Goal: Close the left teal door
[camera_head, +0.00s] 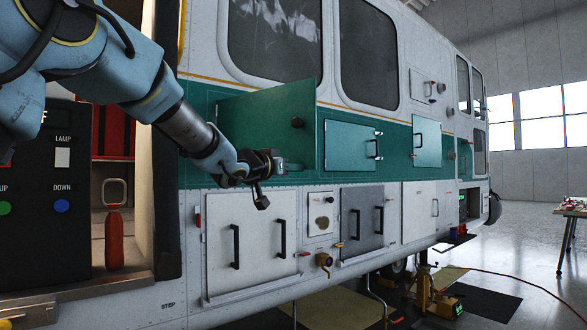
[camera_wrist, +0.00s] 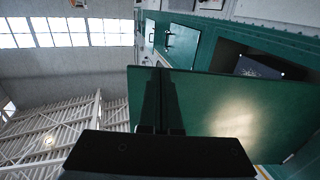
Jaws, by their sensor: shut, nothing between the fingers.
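The left teal door (camera_head: 262,125) is a flat green panel on the helicopter's side. It stands swung open, out from the teal band, with a dark knob (camera_head: 297,122) near its right edge. In the wrist view the door (camera_wrist: 235,112) fills the middle right, and a dark compartment opening (camera_wrist: 240,58) shows behind it. My gripper (camera_head: 286,165) is shut and empty at the door's lower right, below the knob. In the wrist view my dark fingers (camera_wrist: 160,105) overlap the door's left part; I cannot tell whether they touch it.
A middle teal door (camera_head: 352,147) with a dark handle and a right teal door (camera_head: 427,143) are farther along the side. White and grey lower panels (camera_head: 252,240) with black handles lie below my gripper. A black control panel (camera_head: 40,190) stands at the left. Open floor (camera_head: 520,255) lies to the right.

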